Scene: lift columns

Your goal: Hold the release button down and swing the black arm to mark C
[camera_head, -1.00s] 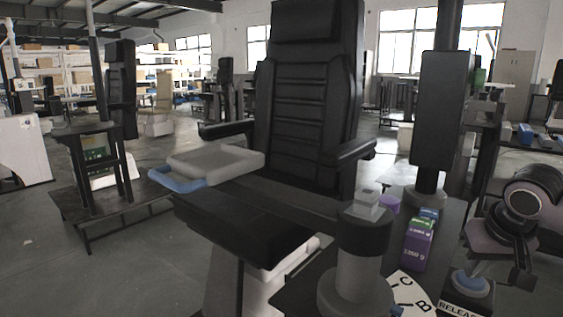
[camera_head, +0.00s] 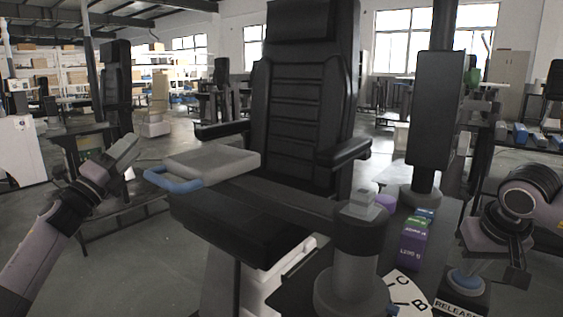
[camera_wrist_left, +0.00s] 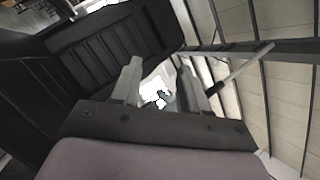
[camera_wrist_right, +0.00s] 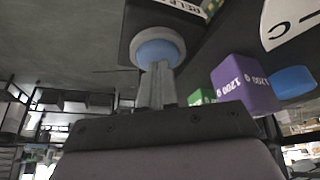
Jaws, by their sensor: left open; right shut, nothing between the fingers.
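The blue release button (camera_head: 467,279) sits in a grey ring on a black base marked RELEASE, at the lower right. It also shows in the right wrist view (camera_wrist_right: 157,52). My right gripper (camera_wrist_right: 157,70) is shut and empty, its tips at the button's near edge; I cannot tell if it is pressed. The black arm (camera_head: 298,203) runs left from the hub of a grey post (camera_head: 354,277) to a grey block (camera_head: 210,160) with a blue handle (camera_head: 174,183). The white mark plate (camera_head: 410,291) shows C and B. My left gripper (camera_head: 128,150) is open and empty, left of the handle.
Purple, green and blue blocks (camera_head: 413,250) stand between post and button. A black column (camera_head: 432,110) rises behind them. A large black seat (camera_head: 305,100) stands behind the black arm. Clear floor (camera_head: 130,250) lies at the left front.

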